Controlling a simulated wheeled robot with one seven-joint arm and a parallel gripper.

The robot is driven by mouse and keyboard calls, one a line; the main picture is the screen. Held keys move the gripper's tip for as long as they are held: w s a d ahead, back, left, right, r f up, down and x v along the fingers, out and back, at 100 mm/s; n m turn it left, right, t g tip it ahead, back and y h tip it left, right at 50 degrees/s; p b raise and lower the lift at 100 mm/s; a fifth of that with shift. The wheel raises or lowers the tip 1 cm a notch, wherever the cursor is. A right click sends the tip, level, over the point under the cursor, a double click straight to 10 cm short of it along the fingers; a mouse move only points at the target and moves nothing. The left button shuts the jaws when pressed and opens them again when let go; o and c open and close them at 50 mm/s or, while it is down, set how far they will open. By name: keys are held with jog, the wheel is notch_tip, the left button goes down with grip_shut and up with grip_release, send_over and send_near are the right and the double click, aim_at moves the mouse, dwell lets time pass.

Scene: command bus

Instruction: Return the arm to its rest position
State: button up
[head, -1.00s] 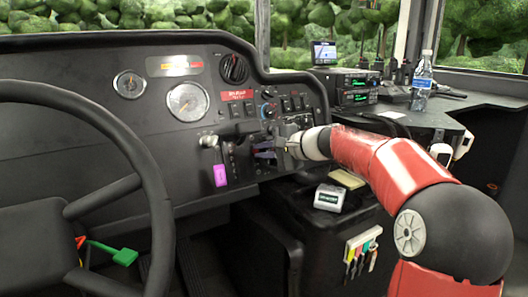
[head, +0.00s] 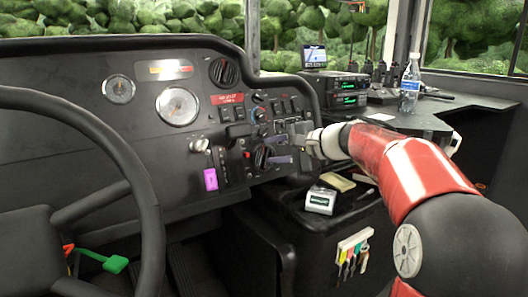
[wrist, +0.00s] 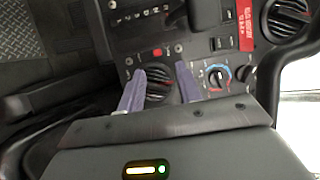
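My red and black arm (head: 425,175) reaches in from the right toward the dashboard (head: 60,80). My gripper (head: 278,148) is in front of the right part of the dash. In the wrist view my gripper (wrist: 159,86) has two purple-grey fingers spread apart, with nothing held between them. A dark round knob (wrist: 158,84) shows between the fingers, beyond them; it also shows in the head view (head: 262,157), just left of the fingers. The fingers appear clear of the panel, but the exact gap is hard to tell.
The steering wheel (head: 150,190) is at left. Below my gripper, a black console (head: 290,215) carries a small white device (head: 321,200).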

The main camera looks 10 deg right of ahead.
jog(key=shift+s+d, duration=0.2)
jog(key=s+a+f+n+g+h+p, duration=0.2)
jog(key=s+a, duration=0.3)
jog(key=s, duration=0.1)
jog(key=s+a+f+n+g+h+p, duration=0.2)
jog(key=s+a+n, duration=0.15)
jog(key=s, duration=0.35)
jog(key=s+d+f+n+h+p, duration=0.1)
jog(key=s+f+n+h+p, duration=0.1)
jog(key=s, duration=0.8)
jog(key=s+d+f+n+g+h+p, duration=0.1)
jog(key=s+d+f+n+h+p, duration=0.1)
jog(key=s, duration=0.8)
jog(key=shift+d+f+n+h+p, duration=0.25)
jog(key=shift+f+n+h+p, duration=0.15)
jog(key=shift+f+n+h, duration=0.45)
